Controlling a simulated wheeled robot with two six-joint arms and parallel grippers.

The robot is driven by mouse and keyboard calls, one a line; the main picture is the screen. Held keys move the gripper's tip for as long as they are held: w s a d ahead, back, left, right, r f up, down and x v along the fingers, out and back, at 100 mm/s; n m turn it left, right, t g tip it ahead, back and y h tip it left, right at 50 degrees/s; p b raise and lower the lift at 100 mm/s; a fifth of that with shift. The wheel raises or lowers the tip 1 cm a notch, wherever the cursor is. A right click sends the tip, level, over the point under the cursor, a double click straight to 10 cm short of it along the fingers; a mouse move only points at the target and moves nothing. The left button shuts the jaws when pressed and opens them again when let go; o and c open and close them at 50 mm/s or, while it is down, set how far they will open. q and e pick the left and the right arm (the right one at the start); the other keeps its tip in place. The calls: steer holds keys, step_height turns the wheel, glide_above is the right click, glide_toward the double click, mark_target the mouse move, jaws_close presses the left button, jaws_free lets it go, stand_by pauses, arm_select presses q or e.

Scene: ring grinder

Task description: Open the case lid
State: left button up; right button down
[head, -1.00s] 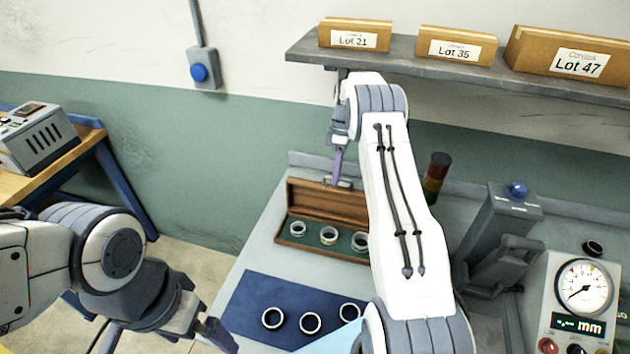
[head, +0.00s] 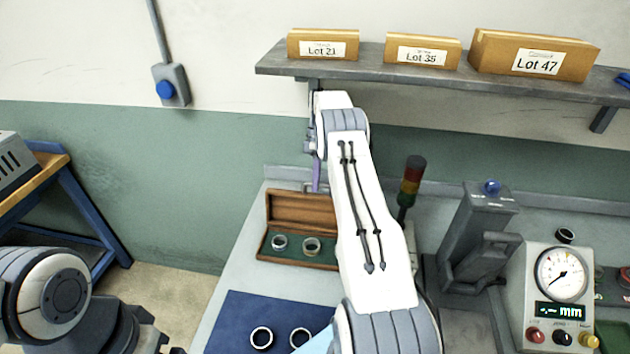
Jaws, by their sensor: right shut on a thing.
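The wooden case (head: 264,253) stands on the bench with its lid (head: 300,212) raised roughly upright at the back. The green lining and two metal rings, a left one (head: 279,242) and a right one (head: 312,246), show inside. My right arm hides the case's right end. My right gripper (head: 316,187) points down at the lid's upper edge and is shut on the lid there; its fingertips are small and partly hidden. My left gripper (head: 150,343) is low at the bottom edge, away from the case, its fingertips cut off.
A blue mat (head: 235,325) with rings lies in front of the case. A signal light (head: 411,180), a grey device (head: 480,235) and a dial gauge (head: 562,275) stand to the right. A shelf (head: 375,75) with labelled boxes runs above.

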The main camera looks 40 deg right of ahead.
steer(key=c, duration=0.9)
jaws_free()
steer(key=shift+w+d+f, duration=0.2)
steer(key=shift+d+f, duration=0.25)
steer(key=shift+w+d+f, duration=0.15)
steer(key=shift+r, duration=0.2)
steer(key=shift+a+r, duration=0.15)
steer(key=shift+a, duration=0.1)
